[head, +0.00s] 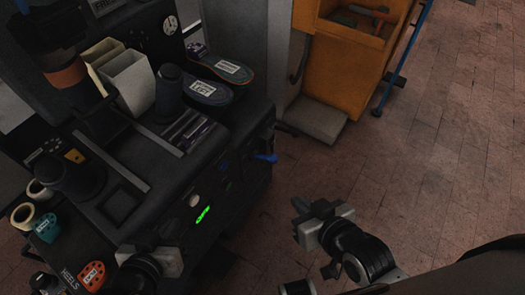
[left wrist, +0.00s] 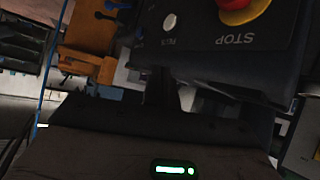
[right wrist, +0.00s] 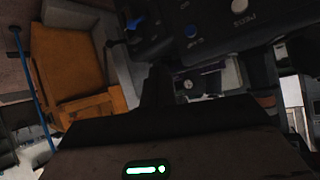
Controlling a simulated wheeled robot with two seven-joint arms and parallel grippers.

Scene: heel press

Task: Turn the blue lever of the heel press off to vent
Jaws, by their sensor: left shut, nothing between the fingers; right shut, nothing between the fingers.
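The heel press is the dark machine on the left of the head view (head: 235,150). Its blue lever (head: 265,157) sticks out from the right end of the front panel. In the right wrist view the blue lever (right wrist: 133,24) shows at the top, left of the panel's buttons. My right gripper (head: 302,212) is shut and empty, in the air in front of and below the lever, apart from it. My left gripper (head: 132,256) is shut and empty, close to the press's front at the lower left. I cannot tell whether it touches the panel.
The left wrist view shows a red stop button (left wrist: 240,12) and a white button (left wrist: 169,22). A blue button (right wrist: 190,32) shows in the right wrist view. Shoe soles (head: 222,68) lie on the press top. An orange cabinet (head: 345,60) stands behind. The brick floor at right is clear.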

